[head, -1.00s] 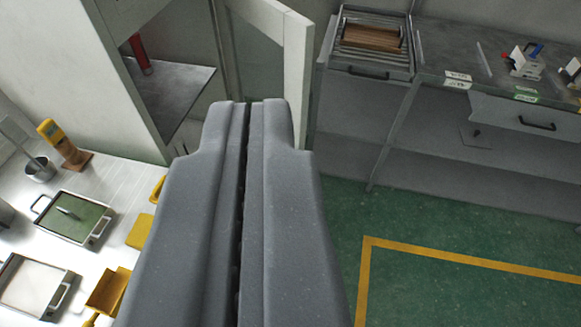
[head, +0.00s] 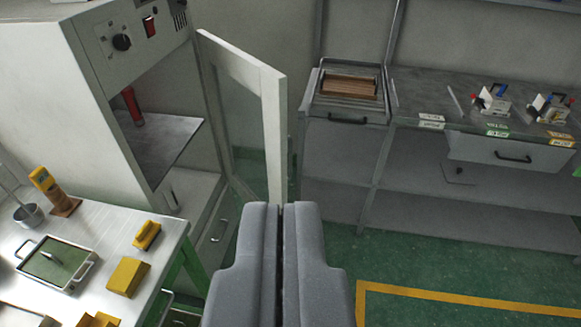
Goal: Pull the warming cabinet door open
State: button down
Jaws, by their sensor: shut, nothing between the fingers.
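The warming cabinet (head: 85,75) is a pale box at the upper left with a dark knob and a red switch on its top panel. Its door (head: 272,135), a pale frame around a glass pane, stands swung well open on the cabinet's right side. A red cylinder (head: 132,107) stands on the grey shelf inside. My gripper (head: 283,205) is shut and empty, its fingertips at the lower free edge of the door in the picture. I cannot tell whether they touch it.
A white bench (head: 110,232) at the lower left holds yellow blocks (head: 128,277) and a green-bottomed tray (head: 55,263). A grey workbench (head: 425,90) with a wooden stack (head: 349,87) and small clamps stands at the right. Green floor (head: 440,260) is clear at the lower right.

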aim_at(270, 85)
jog(key=z, duration=0.15)
jog(key=i, duration=1.45)
jog(key=u, duration=0.35)
